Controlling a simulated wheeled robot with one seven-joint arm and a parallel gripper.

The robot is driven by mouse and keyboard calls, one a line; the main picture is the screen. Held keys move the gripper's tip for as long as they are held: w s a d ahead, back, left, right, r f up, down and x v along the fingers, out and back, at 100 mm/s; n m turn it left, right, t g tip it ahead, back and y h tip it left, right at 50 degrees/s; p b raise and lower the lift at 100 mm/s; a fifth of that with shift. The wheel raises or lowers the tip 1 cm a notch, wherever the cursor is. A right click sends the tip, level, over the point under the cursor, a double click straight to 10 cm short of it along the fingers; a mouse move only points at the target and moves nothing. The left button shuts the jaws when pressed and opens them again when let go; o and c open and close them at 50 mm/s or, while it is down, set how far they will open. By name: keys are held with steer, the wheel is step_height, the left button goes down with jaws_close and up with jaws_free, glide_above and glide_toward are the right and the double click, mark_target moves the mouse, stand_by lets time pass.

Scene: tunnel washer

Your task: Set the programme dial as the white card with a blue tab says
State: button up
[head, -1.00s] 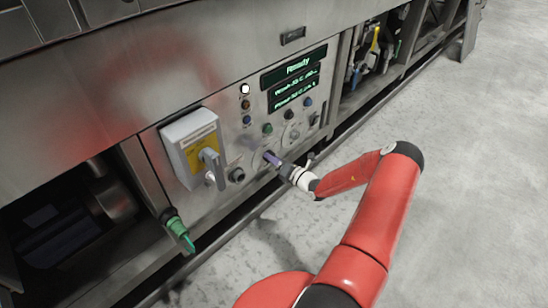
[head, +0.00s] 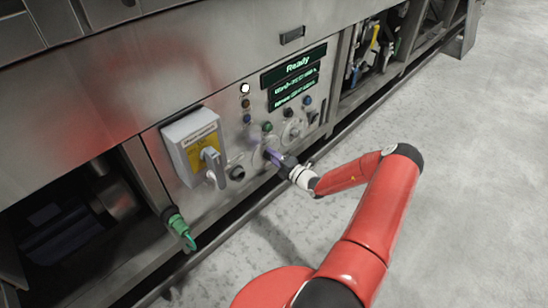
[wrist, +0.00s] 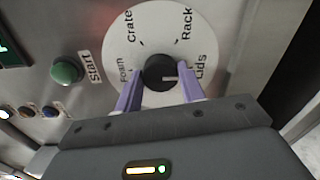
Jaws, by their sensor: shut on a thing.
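The programme dial is a black knob (wrist: 158,71) on a round white plate (wrist: 118,38), marked Foam, Crate, Rack and Lids in the wrist view. A white line on the knob points right, towards Lids. My gripper (wrist: 161,88) is shut on the knob, with one purple finger on each side. In the head view my gripper (head: 272,155) reaches the low part of the machine's panel and largely hides the dial. The white card with a blue tab cannot be made out in either view.
A green Start button (wrist: 66,71) sits left of the dial. A lit display (head: 297,66) reads Ready. The floor (head: 460,150) at right is clear.

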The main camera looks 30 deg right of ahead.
stand_by(0.3)
steer(key=o, duration=1)
steer(key=v, duration=0.8)
